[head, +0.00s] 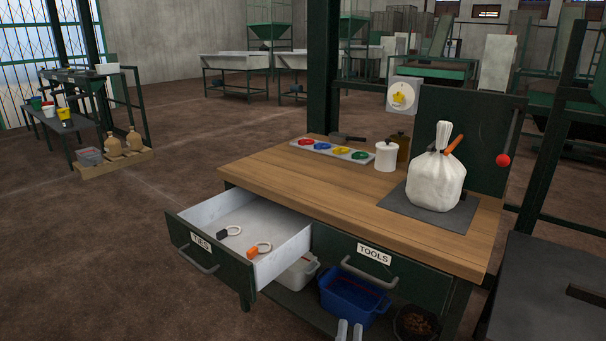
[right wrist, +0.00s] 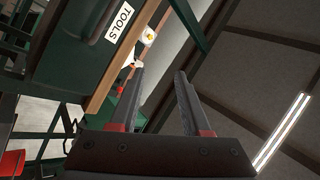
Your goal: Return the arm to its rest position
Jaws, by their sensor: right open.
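My right gripper (head: 349,330) shows at the bottom edge of the head view, low in front of the workbench. Only its two pale fingertips are seen there, apart. In the right wrist view the right gripper (right wrist: 159,74) is open, with nothing between its fingers. The bench front with the TOOLS drawer (right wrist: 88,30) stands to its left in that view, apart from the fingers. My left gripper is not in view.
The workbench (head: 330,185) has its TIES drawer (head: 215,255) pulled open, with a black tie (head: 229,231) and an orange tie (head: 258,250) inside. The TOOLS drawer (head: 385,275) is shut. A white bag (head: 436,180) stands on a grey mat. A blue bin (head: 352,298) sits below.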

